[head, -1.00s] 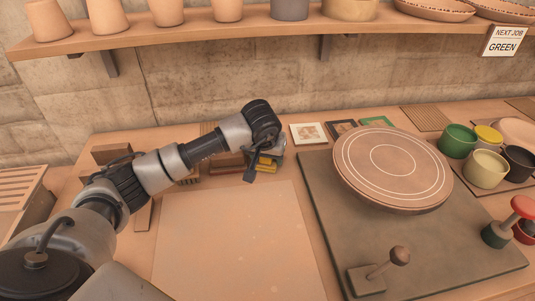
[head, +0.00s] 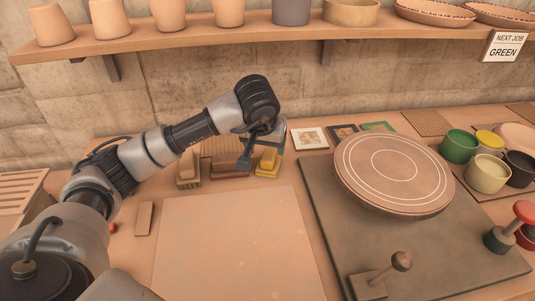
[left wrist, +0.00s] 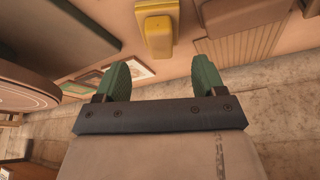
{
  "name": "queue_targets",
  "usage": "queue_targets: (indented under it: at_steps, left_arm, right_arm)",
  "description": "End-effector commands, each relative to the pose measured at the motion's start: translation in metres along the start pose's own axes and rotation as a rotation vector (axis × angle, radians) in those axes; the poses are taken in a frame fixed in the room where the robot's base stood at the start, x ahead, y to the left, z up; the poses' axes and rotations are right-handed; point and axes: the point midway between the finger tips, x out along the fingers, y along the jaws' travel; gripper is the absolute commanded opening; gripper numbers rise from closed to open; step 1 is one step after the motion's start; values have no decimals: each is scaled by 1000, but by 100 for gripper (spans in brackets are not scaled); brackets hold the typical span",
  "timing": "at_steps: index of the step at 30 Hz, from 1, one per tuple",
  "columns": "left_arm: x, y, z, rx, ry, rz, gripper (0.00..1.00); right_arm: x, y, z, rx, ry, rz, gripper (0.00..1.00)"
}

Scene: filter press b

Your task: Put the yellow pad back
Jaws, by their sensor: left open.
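The yellow pad (head: 268,163) is a small block with a raised grip on top. It sits on the table at the back, at the right end of a row of pads. In the left wrist view the yellow pad (left wrist: 157,33) lies ahead of the fingertips, between their lines and apart from them. My left gripper (head: 258,150) is above the pad, in front of part of it. In the left wrist view my left gripper (left wrist: 161,78) has its green-tipped fingers spread with nothing between them. My right gripper is in neither view.
A reddish-brown pad (head: 230,169) and a wooden pad (head: 188,173) stand left of the yellow one. Small framed tiles (head: 309,138) lie to its right. A round wheel (head: 394,172) and a pale board (head: 232,250) lie in front. A shelf (head: 250,34) hangs above.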

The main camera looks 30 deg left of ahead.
Motion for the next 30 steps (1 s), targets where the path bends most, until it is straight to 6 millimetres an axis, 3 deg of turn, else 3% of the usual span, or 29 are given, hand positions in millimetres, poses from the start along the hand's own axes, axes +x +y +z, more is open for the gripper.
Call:
queue_targets:
  at_steps: [3,7,24,27,30]
  left_arm:
    - [-20,0,0,1,2,1,70]
    - [-31,0,0,1,1,1,70]
    - [-35,0,0,0,-1,0,70]
    - [-42,0,-3,0,-1,0,70]
    - [-61,0,-11,0,0,0,70]
  right_arm:
    - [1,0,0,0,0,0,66]
    - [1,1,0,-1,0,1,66]
    - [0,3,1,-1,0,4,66]
    - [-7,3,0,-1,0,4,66]
    - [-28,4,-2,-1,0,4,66]
